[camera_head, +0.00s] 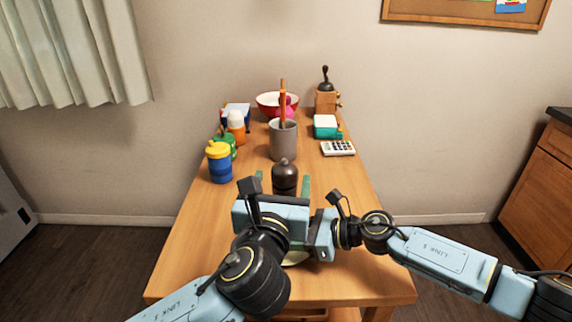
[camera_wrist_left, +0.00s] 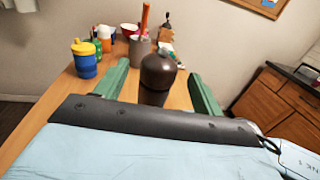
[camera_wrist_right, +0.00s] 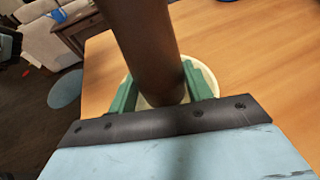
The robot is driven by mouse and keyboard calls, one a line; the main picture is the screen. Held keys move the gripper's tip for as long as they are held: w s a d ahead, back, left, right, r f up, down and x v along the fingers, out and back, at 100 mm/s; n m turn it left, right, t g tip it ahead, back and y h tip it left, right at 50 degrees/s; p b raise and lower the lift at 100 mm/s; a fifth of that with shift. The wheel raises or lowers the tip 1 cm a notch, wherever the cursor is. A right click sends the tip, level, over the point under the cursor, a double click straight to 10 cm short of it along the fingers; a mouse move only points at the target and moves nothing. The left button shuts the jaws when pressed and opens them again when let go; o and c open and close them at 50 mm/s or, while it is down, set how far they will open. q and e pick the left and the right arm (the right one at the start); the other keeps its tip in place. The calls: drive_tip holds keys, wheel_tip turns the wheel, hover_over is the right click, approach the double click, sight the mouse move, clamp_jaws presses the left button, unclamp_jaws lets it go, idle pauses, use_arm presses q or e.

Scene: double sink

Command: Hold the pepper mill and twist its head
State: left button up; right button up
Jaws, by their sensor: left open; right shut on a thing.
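The dark brown pepper mill (camera_head: 285,172) stands in front of me in the head view, its lower part hidden behind my arms. Its round head also shows in the left wrist view (camera_wrist_left: 158,71). My left gripper (camera_head: 283,182) is open, its green fingers on either side of the mill, apart from the head in the left wrist view. My right gripper (camera_wrist_right: 160,90) is shut on the mill body (camera_wrist_right: 143,40), low down. A pale round plate or bowl (camera_wrist_right: 133,92) shows around the mill's foot in the right wrist view.
A grey crock (camera_head: 284,142) with a utensil stands behind the mill. A blue and yellow cup (camera_head: 220,163) is at the left edge. A calculator (camera_head: 338,148), a teal box (camera_head: 327,127), a grinder (camera_head: 326,101) and a red bowl (camera_head: 270,104) are farther back. The table's front left is clear.

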sight(286, 165)
use_arm(q)
drive_tip(key=w, duration=0.3)
drive_tip(key=w+d, duration=0.1)
drive_tip(key=w, duration=0.2)
drive_tip(key=shift+w+d, duration=0.1)
drive_tip(key=c, duration=1)
drive_tip(key=shift+h, duration=0.3)
